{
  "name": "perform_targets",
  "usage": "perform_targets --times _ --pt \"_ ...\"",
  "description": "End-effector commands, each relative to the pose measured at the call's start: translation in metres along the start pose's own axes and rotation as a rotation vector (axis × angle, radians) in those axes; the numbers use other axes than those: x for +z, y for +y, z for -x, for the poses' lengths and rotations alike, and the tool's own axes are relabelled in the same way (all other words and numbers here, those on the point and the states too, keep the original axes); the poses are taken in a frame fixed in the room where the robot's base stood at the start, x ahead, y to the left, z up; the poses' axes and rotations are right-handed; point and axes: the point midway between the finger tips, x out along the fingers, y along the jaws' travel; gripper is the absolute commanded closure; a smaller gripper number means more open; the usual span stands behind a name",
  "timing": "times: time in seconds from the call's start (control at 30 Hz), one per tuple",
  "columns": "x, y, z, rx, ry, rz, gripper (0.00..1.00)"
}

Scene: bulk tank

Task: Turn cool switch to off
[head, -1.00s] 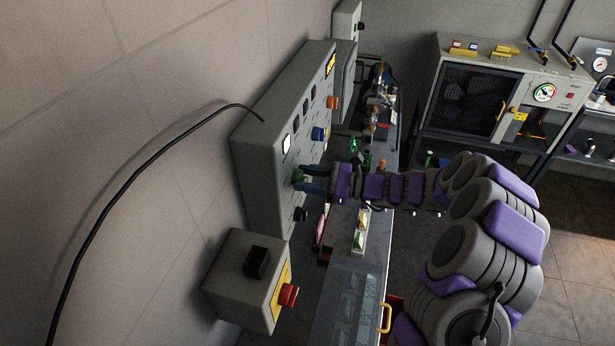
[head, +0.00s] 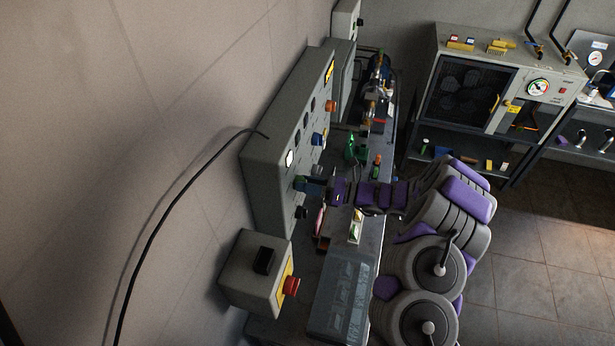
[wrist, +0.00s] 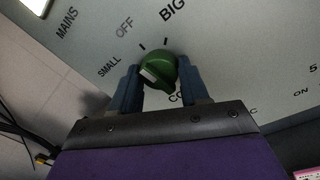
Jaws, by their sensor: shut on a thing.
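The cool switch is a green knob (wrist: 160,69) on a light grey panel, with a white mark on its lower left side. OFF, SMALL and BIG are printed around it. A label starting with CO below it is partly hidden by a finger. My gripper (wrist: 160,88) has its two blue-grey fingers on either side of the knob and is shut on it. In the head view my gripper (head: 311,185) reaches leftward to the control panel (head: 262,166), and the knob is mostly hidden there.
Other knobs, including a blue one (head: 318,139) and an orange one (head: 331,106), stick out of the panel. A box with a red button (head: 291,285) is in front. A bench with a clear-lidded case (head: 345,290) lies below. A cabinet with a gauge (head: 538,87) stands at the back right.

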Motion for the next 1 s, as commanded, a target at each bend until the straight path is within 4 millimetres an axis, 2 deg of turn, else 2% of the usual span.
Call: perform_targets --times 0.33,0.87,0.9,1.0 --pt "0.0039 -0.0016 0.0006 -0.006 -0.017 -0.132 0.85" --pt "0.0037 -0.0027 0.0009 -0.008 -0.02 -0.153 0.85" --pt "0.0036 -0.0026 0.0009 -0.007 -0.02 -0.153 0.52" --pt "0.0029 -0.0021 0.0008 -0.006 -0.018 -0.154 0.43"
